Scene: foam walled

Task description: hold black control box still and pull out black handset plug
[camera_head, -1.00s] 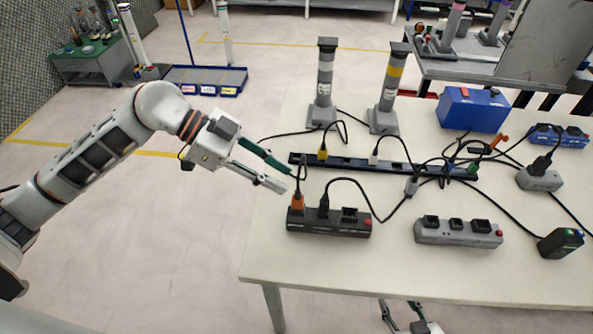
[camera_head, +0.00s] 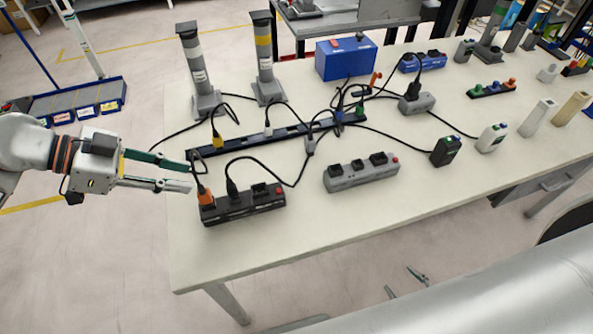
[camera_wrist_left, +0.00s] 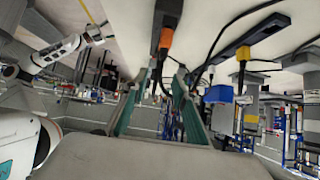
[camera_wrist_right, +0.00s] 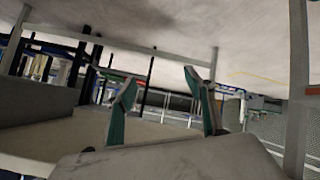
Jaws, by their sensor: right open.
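The black control box (camera_head: 243,207) sits at the table's left front. An orange plug (camera_head: 205,196) stands in its left socket and the black plug (camera_head: 232,189) in the middle one, with a black cord. My left gripper (camera_head: 190,176) is open and empty, just left of the box's orange-plug end. In the left wrist view the control box (camera_wrist_left: 168,8) and orange plug (camera_wrist_left: 166,40) show beyond the open left fingers (camera_wrist_left: 154,78). My right gripper (camera_head: 405,282) is open and empty, off the table's front edge. Its spread fingers (camera_wrist_right: 160,80) show in the right wrist view.
A grey control box (camera_head: 362,176) stands to the right. A long black strip (camera_head: 225,145) with several cords runs behind. Two striped posts (camera_head: 195,65) (camera_head: 264,60) and a blue box (camera_head: 346,62) stand further back. The front strip of table is clear.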

